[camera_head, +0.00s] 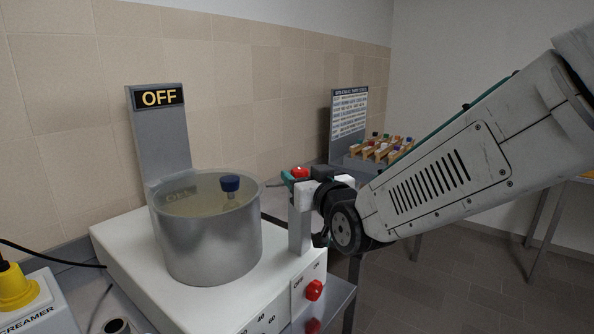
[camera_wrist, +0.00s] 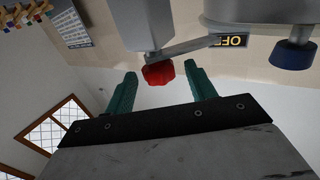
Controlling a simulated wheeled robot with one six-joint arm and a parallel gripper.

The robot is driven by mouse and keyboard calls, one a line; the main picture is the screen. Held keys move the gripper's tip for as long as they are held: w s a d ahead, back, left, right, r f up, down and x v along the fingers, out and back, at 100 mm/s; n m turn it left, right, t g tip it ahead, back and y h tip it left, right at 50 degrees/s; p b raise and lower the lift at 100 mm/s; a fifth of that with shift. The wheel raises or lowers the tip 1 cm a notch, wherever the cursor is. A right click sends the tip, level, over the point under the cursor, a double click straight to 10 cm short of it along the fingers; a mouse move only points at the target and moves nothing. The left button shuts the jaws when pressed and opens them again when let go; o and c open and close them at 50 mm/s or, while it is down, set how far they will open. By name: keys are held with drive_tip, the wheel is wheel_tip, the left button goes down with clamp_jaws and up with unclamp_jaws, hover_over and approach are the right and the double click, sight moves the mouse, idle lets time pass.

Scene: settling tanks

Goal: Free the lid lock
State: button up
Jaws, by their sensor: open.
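A red knob (camera_head: 299,172) sits on top of a grey post (camera_head: 300,226) at the right side of a white machine (camera_head: 128,240). The machine's metal drum (camera_head: 212,240) has a clear lid with a blue knob (camera_head: 230,184). A display (camera_head: 158,97) behind it reads OFF. My gripper (camera_head: 296,181) is at the post's top, its teal fingers partly hidden. In the wrist view, my open gripper (camera_wrist: 160,84) has one finger on each side of the red knob (camera_wrist: 158,73), with visible gaps. The grey arm (camera_wrist: 188,47) runs from the knob toward the lid.
The front panel has red knobs (camera_head: 314,290) with an ON/OFF label. A yellow-topped box (camera_head: 16,287) stands at the left. A rack of coloured-cap tubes (camera_head: 379,149) and a sign (camera_head: 349,111) are behind. The tiled wall (camera_head: 240,90) lies behind the machine.

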sight(297, 170)
drive_tip(key=shift+x, duration=2.1)
